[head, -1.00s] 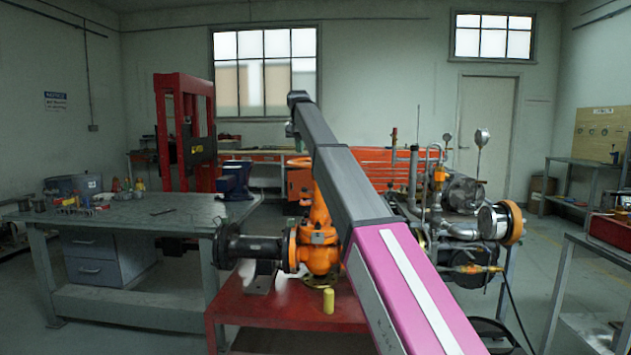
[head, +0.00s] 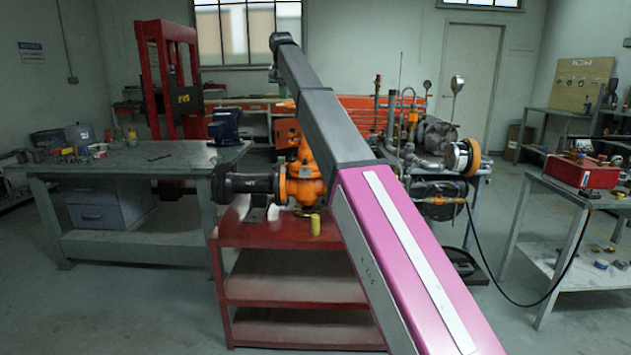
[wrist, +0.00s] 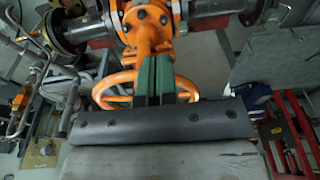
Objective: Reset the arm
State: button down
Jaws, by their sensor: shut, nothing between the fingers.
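The orange gate valve (head: 305,185) stands on the red cart (head: 270,236), partly hidden behind my arm in the head view. In the wrist view, its orange body (wrist: 146,20) is at the top and its round orange handwheel (wrist: 106,92) is behind my fingers. My gripper (wrist: 154,75) shows as two green fingers pressed together, with nothing between them. The fingers overlap the handwheel in the picture; I cannot tell how far apart they are. In the head view my arm reaches up and away, and the fingers cannot be made out.
A yellow cylinder (head: 315,225) stands on the cart's front. A grey workbench (head: 150,165) is at left, with a red press frame (head: 150,80) behind it. A pump rig (head: 440,160) is at right, and a table with a red toolbox (head: 582,172) farther right. Floor is open between.

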jog(key=s+d+f, duration=0.3)
jog(key=d+f, duration=0.2)
jog(key=f, duration=0.8)
jog(key=s+d+f, duration=0.3)
jog(key=d+f, duration=0.3)
jog(key=f, duration=0.7)
jog(key=s+d+f, duration=0.4)
jog(key=d+f, duration=0.1)
jog(key=f, duration=0.7)
jog(key=s+d+f, duration=0.5)
jog(key=s+f, duration=0.4)
jog(key=s+d+f+g, duration=0.1)
jog(key=s+d+f, duration=0.3)
jog(key=s+f, duration=0.5)
jog(key=s+d+f, duration=0.5)
jog(key=s+f, duration=0.4)
jog(key=shift+s+d+g, duration=0.35)
jog(key=shift+s+g, duration=0.05)
jog(key=shift+w, duration=0.15)
